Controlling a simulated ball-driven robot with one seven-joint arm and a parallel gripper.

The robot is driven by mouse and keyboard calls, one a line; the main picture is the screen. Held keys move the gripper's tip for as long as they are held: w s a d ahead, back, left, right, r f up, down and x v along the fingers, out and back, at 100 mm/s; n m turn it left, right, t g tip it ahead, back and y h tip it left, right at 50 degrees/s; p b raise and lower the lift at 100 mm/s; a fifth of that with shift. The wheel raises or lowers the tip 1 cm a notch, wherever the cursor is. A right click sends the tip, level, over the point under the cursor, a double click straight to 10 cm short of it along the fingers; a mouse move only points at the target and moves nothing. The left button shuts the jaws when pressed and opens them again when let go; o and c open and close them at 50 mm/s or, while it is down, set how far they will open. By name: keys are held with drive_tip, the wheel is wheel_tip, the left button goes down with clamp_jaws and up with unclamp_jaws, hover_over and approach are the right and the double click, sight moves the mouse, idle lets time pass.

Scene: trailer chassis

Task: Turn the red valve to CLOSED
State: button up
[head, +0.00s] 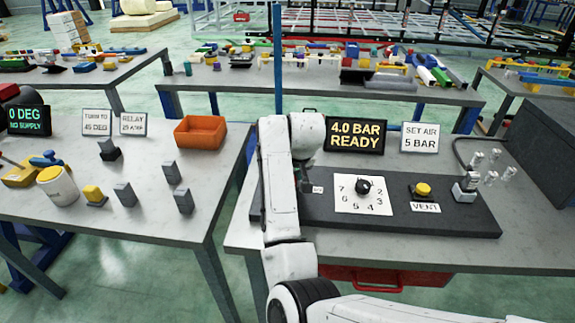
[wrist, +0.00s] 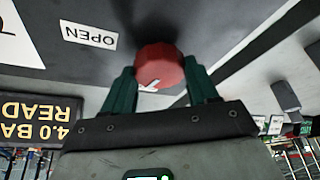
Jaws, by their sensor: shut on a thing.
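The red valve (wrist: 158,66) is a round knob with a white pointer mark on its near edge. In the wrist view it sits between the two green fingers of my gripper (wrist: 160,72), which is shut on it. A white OPEN label (wrist: 90,35) shows upside down to the left of the knob. No CLOSED label is readable. In the head view my white arm hides the valve, and a small label (head: 318,189) shows just right of the arm, too small to read.
The dark panel (head: 450,222) also carries a black dial knob (head: 363,186) on a numbered plate and a yellow VENT button (head: 423,189). Behind stand a 4.0 BAR READY display (head: 355,136) and a SET AIR 5 BAR sign (head: 420,138). An orange bin (head: 200,132) is on the left table.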

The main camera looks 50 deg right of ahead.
drive_tip(key=shift+n+y+p, duration=0.4)
drive_tip(key=shift+n+p, duration=0.7)
drive_tip(key=shift+p, duration=0.05)
drive_tip(key=shift+f, duration=0.1)
drive_tip(key=o, duration=1)
drive_tip(key=shift+o, duration=0.2)
drive_tip(key=v, duration=1.1)
drive_tip(key=shift+b, duration=0.35)
drive_tip(key=shift+s+d+f, duration=0.1)
drive_tip(key=shift+s+f, duration=0.05)
